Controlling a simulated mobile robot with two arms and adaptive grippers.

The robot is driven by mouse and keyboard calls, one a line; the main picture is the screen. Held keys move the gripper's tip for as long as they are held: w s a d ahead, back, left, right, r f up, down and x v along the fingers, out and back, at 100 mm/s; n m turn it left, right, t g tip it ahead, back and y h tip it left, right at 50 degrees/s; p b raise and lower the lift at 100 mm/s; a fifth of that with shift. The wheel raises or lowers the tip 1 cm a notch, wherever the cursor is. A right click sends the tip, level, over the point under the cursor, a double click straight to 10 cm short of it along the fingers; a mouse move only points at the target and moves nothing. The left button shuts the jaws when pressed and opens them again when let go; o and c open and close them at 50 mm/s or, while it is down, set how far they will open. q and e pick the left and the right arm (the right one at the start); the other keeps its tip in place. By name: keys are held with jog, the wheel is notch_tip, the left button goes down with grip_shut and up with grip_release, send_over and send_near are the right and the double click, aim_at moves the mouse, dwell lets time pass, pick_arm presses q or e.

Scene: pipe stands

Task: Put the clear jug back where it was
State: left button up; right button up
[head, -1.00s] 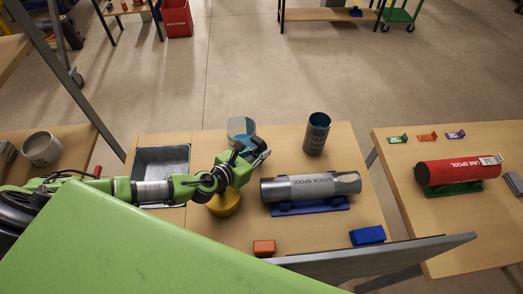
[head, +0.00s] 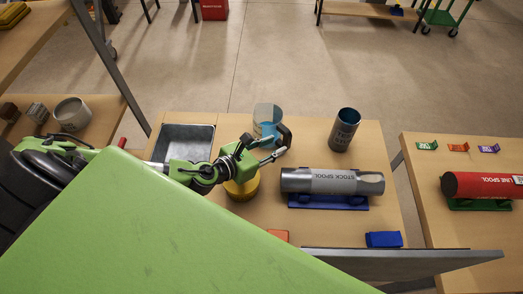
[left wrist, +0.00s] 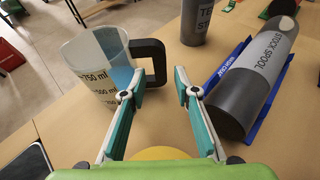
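The clear jug (head: 264,113) stands upright on the middle table, behind my left gripper. In the left wrist view the jug (left wrist: 92,68) shows volume marks, something blue inside and a dark handle (left wrist: 152,50) on its right side. My left gripper (head: 284,149) is open and empty at the handle. In the left wrist view the handle's lower end shows between the fingertips of the left gripper (left wrist: 160,88), nearer the left finger. I cannot tell whether they touch. My right gripper is not in view.
A stock spool (head: 330,181) lies on a blue stand (head: 328,201) right of the gripper. A dark canister (head: 344,130) stands behind it. A yellow round object (head: 242,189) sits under the gripper. A metal bin (head: 186,139) is at left. A blue block (head: 384,239) lies in front.

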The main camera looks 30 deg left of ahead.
pick_arm(q)
jog(key=shift+b+v, duration=0.55)
jog(key=shift+v, duration=2.15)
